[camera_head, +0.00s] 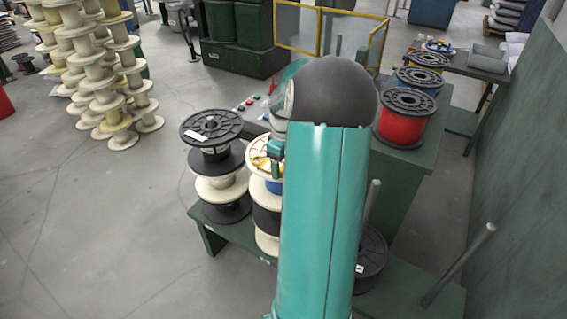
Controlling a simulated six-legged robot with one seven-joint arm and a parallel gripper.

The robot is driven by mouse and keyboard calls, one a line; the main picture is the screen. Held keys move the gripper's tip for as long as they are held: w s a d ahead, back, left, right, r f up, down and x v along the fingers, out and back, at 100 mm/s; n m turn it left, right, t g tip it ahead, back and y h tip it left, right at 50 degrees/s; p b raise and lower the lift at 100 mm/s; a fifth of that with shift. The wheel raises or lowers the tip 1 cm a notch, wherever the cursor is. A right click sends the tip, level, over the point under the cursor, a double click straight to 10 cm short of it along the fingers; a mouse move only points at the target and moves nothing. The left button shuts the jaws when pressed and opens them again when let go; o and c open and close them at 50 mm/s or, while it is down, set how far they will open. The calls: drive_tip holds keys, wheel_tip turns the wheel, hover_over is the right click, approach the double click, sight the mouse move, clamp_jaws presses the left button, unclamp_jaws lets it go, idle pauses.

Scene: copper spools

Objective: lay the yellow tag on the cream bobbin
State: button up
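The cream bobbin (255,147) tops the second stack on the low green bench, mostly hidden behind my teal arm. A small yellow patch, which looks like the yellow tag (261,162), shows at its top face beside my gripper (274,158). I cannot tell whether the tag lies on the bobbin or is held just above it. My gripper is at the bobbin's top, partly hidden by my arm, and its fingers are too small to read.
A stack with a black spool (212,127) on top, bearing a white label, stands just left. Red-wound (400,125) and blue-wound spools stand on the green table at right. A bare post (458,265) rises at lower right.

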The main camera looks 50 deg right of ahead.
drive_tip(key=shift+r, duration=0.1)
wheel_tip(320, 180, up, 12)
drive_tip(key=w+a+r, duration=0.3)
drive_tip(key=a, duration=0.6)
drive_tip(key=a+r+t+h, duration=0.2)
drive_tip(key=a+r, duration=0.2)
drive_tip(key=a, duration=1)
drive_tip(key=s+a+f+t+y, duration=0.1)
drive_tip(key=s+a, duration=0.4)
drive_tip(key=a, duration=0.4)
drive_tip(key=s+a+f+m+t+y, duration=0.1)
drive_tip(key=s+a+t, duration=0.1)
drive_tip(key=s+a, duration=0.3)
drive_tip(key=a, duration=0.4)
drive_tip(key=shift+s+a+t, duration=0.2)
drive_tip(key=shift+s+t, duration=0.1)
